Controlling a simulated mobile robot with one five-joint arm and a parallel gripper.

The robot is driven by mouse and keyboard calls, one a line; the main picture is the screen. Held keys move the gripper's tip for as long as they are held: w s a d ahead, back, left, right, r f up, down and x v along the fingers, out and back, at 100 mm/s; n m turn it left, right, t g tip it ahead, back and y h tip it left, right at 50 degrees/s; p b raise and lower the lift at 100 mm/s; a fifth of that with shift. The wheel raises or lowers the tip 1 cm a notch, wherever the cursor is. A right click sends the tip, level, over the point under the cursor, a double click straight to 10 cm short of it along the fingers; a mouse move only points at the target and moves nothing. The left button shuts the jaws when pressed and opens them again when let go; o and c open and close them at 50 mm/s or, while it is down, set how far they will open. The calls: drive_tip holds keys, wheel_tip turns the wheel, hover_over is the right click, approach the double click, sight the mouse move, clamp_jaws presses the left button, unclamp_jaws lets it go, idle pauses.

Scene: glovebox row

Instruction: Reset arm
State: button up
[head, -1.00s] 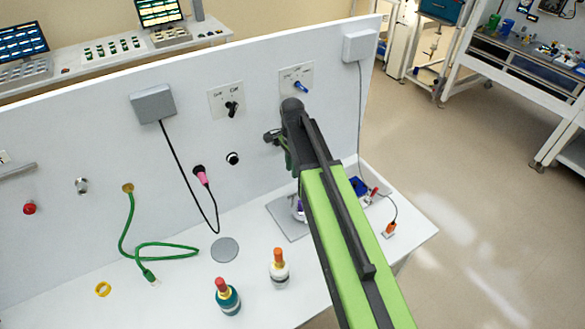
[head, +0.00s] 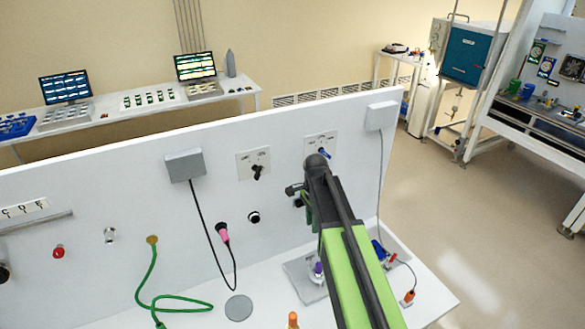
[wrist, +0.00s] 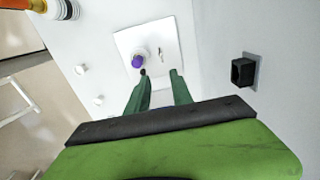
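My arm reaches toward the upright white panel (head: 90,215), with my gripper (head: 308,215) low in front of it and partly hidden behind the arm in the head view. In the wrist view my gripper (wrist: 160,88) has its two green fingers apart with nothing between them. Beyond the fingertips is a pale square plate (wrist: 160,35) bearing a purple-topped item (wrist: 138,61). In the head view the plate (head: 298,270) lies on the bench, with the purple top (head: 318,268) beside my arm.
Switch plates (head: 254,162) and a grey box (head: 184,165) with a black cable are on the panel. A green hose (head: 150,280) runs onto the bench. An orange-capped bottle (head: 293,320) stands at the front. A blue item (head: 378,249) lies right of my arm. Open floor (head: 450,210) is at right.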

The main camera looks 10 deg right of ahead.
drive_tip(key=s+f+n+b, duration=1.4)
drive_tip(key=shift+s+a+f+n+b, duration=0.2)
drive_tip(key=shift+a+f+n+b, duration=0.1)
drive_tip(key=shift+f+b, duration=0.05)
